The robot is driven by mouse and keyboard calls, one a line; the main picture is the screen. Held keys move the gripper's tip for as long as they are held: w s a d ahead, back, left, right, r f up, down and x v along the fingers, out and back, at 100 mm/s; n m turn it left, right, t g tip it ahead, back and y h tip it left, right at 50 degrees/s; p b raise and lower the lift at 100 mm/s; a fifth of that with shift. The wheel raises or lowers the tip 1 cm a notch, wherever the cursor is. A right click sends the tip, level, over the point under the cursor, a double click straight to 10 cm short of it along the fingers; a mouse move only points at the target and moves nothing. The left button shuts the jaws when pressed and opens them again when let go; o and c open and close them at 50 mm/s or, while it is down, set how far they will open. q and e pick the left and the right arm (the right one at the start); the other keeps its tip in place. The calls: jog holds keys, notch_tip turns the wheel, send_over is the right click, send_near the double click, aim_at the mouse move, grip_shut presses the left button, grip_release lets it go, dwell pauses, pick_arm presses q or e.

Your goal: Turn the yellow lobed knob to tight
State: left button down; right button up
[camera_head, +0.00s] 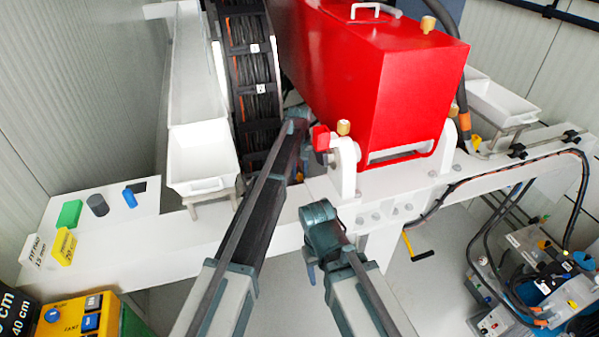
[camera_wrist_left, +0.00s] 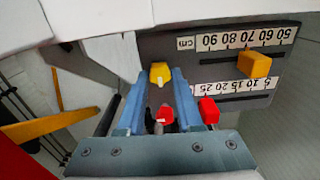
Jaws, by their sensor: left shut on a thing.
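The yellow lobed knob (camera_wrist_left: 160,73) shows in the left wrist view between the tips of the two blue-grey fingers. My left gripper (camera_wrist_left: 157,80) is shut on it, with a finger on either side. A small red part (camera_wrist_left: 165,115) shows between the fingers, lower in that view. In the head view my left arm reaches to the left of the red machine (camera_head: 405,85), and its fingertips and the knob are hard to make out. My right arm shows at the bottom centre of that view; its fingers cannot be made out.
Beside the fingers, a dark scale panel carries an orange slider (camera_wrist_left: 254,64) and a red slider (camera_wrist_left: 208,110). In the head view, a white tray (camera_head: 201,188) and a black cable chain (camera_head: 250,85) stand left of the machine. A white beam runs beneath.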

pick_arm(q)
jog(key=m, duration=0.8)
jog(key=shift+d+m, duration=0.1)
jog(key=shift+m, duration=0.2)
jog(key=m, duration=0.4)
jog(key=shift+m, duration=0.3)
jog(key=shift+s+d+m, duration=0.1)
jog(key=shift+m, duration=2.1)
jog(key=c, duration=0.6)
grip_release()
jog(key=shift+o, duration=0.2)
